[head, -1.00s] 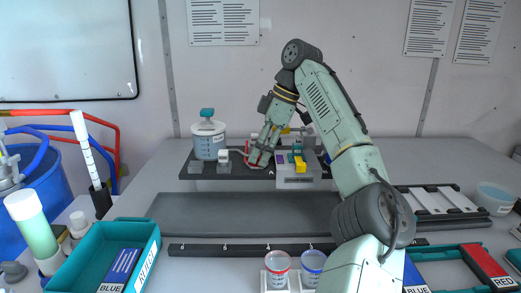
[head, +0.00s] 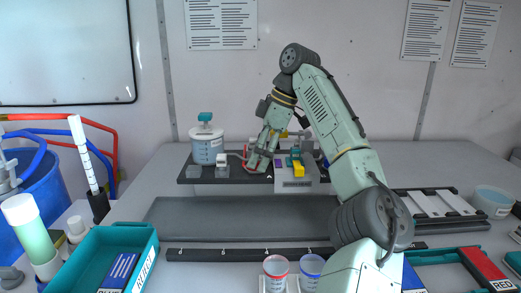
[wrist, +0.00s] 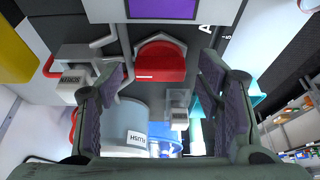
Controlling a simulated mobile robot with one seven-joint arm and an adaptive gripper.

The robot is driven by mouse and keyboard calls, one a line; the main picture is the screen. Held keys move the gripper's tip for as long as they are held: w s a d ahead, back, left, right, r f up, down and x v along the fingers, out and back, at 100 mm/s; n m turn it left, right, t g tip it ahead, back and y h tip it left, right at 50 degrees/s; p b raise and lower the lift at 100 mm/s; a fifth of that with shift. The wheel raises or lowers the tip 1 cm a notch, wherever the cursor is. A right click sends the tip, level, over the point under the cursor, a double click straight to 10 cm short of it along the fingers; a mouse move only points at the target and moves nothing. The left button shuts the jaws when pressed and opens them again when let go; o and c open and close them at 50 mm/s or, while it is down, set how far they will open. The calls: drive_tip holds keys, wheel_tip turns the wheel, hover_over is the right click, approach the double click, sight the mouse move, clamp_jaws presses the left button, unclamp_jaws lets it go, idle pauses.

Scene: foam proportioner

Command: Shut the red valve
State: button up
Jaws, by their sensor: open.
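In the wrist view, a red part with a rounded top (wrist: 160,62), which looks like the red valve, sits between my gripper's two fingers with a gap on each side. My gripper (wrist: 160,72) is open, and nothing is held in it. In the head view, my gripper (head: 257,164) is low over the dark rack at the back of the bench, between the flush pot and the grey box. Only small bits of red show beside it there; my gripper hides most of the valve, and its handle position cannot be told.
The flush pot (head: 206,150) with a teal top stands close left of my gripper. A grey box (head: 293,184) with yellow and purple parts is close right. Thin pipes run near the fingers. The long grey tray (head: 230,220) in front is empty.

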drive_tip(key=v, duration=0.7)
drive_tip(key=shift+r, duration=0.25)
drive_tip(key=shift+d, duration=0.1)
